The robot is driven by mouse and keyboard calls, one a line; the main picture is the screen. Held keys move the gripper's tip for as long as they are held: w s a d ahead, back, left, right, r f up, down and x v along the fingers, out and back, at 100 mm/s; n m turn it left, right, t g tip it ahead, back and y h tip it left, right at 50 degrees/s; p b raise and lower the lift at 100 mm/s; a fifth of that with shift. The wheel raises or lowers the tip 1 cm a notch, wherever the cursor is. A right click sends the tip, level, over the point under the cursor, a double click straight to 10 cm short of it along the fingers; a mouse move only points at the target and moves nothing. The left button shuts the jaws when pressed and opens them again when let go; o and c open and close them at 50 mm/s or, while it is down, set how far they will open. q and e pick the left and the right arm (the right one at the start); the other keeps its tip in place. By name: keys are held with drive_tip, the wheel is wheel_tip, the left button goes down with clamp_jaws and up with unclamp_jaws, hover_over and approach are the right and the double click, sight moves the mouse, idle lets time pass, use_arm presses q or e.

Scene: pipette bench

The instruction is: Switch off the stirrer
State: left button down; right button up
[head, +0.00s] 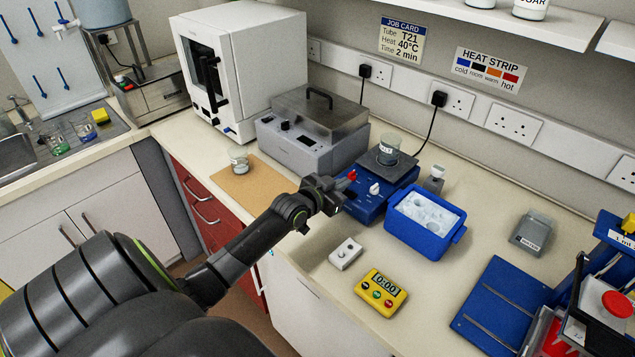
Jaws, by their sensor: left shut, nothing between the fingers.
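The stirrer (368,208) is a blue unit with a dark top plate, standing on the bench right of the grey lidded bath. A beaker (388,150) stands on its plate. Its front carries a red switch (351,175) and a white knob (375,188). My left gripper (341,190) is shut and empty, at the left end of the stirrer's front, close to the red switch. I cannot tell whether it touches the stirrer. The gripper hides part of the stirrer's left front. My right gripper is not in view.
A blue ice tub (418,239) stands close to the right of the stirrer. A white box with buttons (346,253) and a yellow timer (381,293) lie in front. The grey bath (300,145) stands at left. A small beaker (239,162) sits on a brown mat (247,186).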

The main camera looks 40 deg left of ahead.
use_arm(q)
drive_tip(key=r+v, duration=0.1)
drive_tip(key=v, duration=0.9)
drive_tip(key=shift+s+a+r+b, duration=0.15)
drive_tip(key=shift+a+r+b, duration=0.15)
drive_tip(key=shift+a+b, duration=0.05)
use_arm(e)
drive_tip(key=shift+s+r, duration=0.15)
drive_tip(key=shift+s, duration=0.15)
